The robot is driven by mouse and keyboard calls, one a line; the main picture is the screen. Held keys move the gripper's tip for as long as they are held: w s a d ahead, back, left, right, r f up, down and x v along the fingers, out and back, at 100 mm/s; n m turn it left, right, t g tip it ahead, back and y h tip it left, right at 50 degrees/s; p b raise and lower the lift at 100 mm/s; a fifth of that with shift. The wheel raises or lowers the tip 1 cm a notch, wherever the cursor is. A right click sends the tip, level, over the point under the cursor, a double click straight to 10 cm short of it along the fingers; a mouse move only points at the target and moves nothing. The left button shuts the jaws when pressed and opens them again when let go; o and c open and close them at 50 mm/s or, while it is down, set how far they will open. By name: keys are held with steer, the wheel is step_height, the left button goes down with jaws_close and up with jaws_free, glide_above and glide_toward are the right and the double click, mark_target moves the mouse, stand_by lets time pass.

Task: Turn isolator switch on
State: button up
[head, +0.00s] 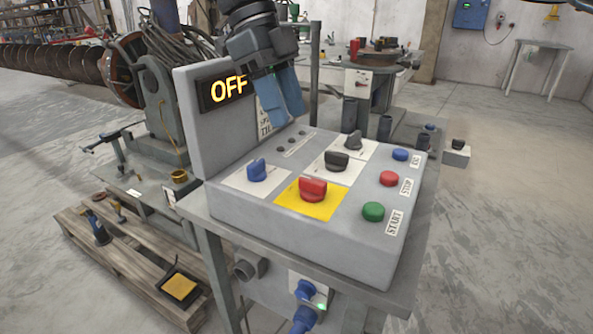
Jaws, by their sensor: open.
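The grey control box (300,237) stands on a metal stand, with a display (228,90) on its upright back panel reading "OFF". A red rotary switch (313,189) sits on a yellow plate (325,208), which looks like the isolator switch. A blue knob (257,170) is to its left and a black knob (335,161) is behind it, both on white plates. My gripper (283,114) hangs above the rear of the box, in front of the back panel. It is open and empty, with its blue fingers pointing down, apart from all knobs.
Blue (400,155), red (389,178) and green (373,211) buttons line the right side of the box, with STOP and START labels by the lower two. A wooden pallet (150,265) with tools lies at left. Open concrete floor is at right.

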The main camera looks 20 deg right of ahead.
mark_target(312, 179)
steer(key=b+x, duration=0.1)
steer(key=x, duration=1.1)
steer(key=shift+w, duration=0.1)
jaws_close()
